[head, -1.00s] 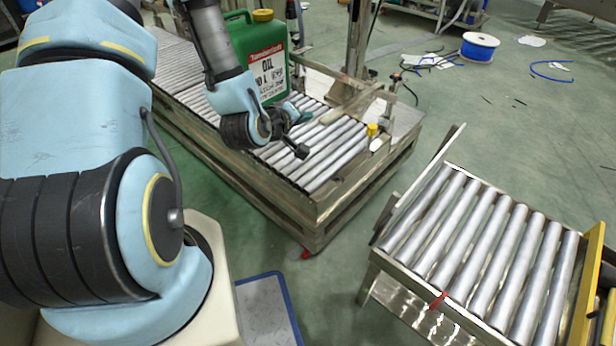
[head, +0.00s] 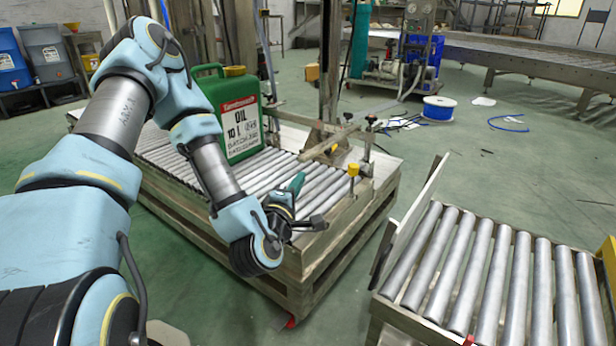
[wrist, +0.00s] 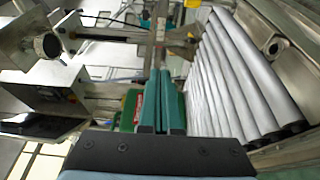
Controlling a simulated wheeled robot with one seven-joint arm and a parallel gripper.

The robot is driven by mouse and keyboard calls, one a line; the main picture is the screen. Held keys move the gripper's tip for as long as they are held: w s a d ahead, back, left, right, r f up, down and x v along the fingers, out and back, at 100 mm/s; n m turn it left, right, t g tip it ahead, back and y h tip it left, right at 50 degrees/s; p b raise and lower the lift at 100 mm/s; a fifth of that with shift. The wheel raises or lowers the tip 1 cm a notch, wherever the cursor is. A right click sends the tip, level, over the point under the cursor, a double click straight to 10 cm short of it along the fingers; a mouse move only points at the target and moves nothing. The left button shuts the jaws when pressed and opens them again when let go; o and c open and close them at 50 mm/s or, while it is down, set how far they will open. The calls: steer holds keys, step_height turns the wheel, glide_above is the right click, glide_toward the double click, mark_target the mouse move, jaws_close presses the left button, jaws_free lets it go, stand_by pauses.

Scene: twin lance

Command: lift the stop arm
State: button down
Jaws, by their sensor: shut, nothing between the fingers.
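A slim bar that looks like the stop arm (head: 331,142) lies low and slanted across the far roller conveyor, beside a metal upright, with a yellowish piece near its middle. My gripper (head: 298,182) is over the near end of that conveyor, in front of the bar and apart from it in the head view. Its teal fingers (wrist: 163,100) are pressed together and empty in the wrist view. A brownish bracket shows beyond the fingertips there, but I cannot tell whether it belongs to the stop arm.
A green oil can (head: 236,112) stands on the rollers left of the bar. A second roller conveyor (head: 480,270) stands at the right, with a floor gap between. A blue cable spool (head: 437,109) lies behind.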

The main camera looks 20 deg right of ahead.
mark_target(310, 156)
steer(key=x, duration=0.8)
steer(key=shift+w+d, duration=0.25)
step_height(310, 156, up, 6)
steer(key=p, duration=0.4)
steer(key=shift+f+p, duration=0.15)
steer(key=shift+p, duration=0.25)
